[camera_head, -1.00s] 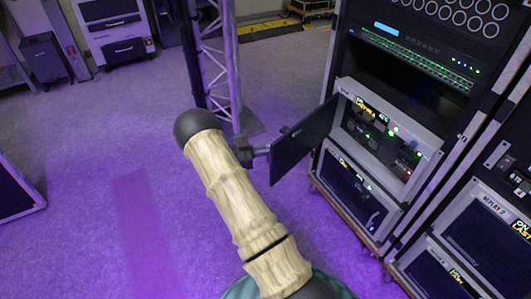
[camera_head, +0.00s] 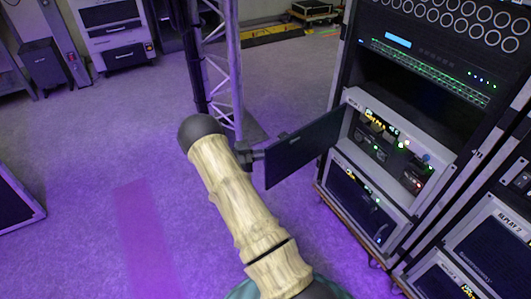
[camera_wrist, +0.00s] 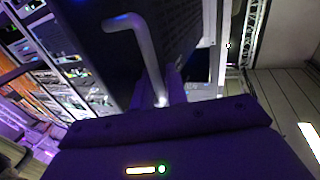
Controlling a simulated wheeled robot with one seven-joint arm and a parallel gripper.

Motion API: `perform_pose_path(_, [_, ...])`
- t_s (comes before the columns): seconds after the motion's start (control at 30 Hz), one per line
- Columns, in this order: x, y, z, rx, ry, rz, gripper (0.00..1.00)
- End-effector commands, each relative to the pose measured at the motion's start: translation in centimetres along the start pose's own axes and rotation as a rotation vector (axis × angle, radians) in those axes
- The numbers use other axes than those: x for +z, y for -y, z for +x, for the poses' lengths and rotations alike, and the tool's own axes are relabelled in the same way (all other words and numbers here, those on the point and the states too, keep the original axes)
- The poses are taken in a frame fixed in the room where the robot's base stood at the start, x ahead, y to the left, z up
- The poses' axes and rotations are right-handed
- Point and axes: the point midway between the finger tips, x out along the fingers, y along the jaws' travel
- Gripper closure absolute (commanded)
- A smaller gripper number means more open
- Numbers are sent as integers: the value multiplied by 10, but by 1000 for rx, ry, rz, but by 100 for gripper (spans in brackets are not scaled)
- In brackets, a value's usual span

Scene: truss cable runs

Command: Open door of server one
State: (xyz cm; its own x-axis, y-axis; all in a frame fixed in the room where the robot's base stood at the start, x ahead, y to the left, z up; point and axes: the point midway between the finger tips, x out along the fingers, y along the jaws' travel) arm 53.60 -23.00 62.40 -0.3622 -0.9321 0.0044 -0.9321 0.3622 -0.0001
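The server door (camera_head: 302,150) is a dark flat panel. In the head view it stands swung out from the upper server unit (camera_head: 390,150), whose lit front is exposed. My gripper (camera_head: 260,155) is at the door's free edge, largely hidden behind the wrist and the panel. In the wrist view a grey bent bar handle (camera_wrist: 148,50) runs down to between or just in front of my gripper's fingers (camera_wrist: 165,92). The dark panel (camera_wrist: 185,35) is beyond it. Whether the fingers are closed on the bar cannot be told.
A lower server unit (camera_head: 362,205) sits below in the same rack. Another rack (camera_head: 490,240) marked "REPLAY 2" stands close at the right. A metal truss tower (camera_head: 222,80) stands behind my arm. A dark case (camera_head: 15,200) is at the left edge. The purple-lit floor between is clear.

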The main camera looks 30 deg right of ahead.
Motion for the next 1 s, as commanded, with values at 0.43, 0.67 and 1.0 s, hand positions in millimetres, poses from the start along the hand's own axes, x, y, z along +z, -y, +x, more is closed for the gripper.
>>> perform_pose_path(0.43, [0,0,-24,-11,4,1,85])
perform_pose_path(0.67, [0,0,-66,-11,5,0,85])
perform_pose_path(1.0, [1,-1,-134,-8,4,0,85])
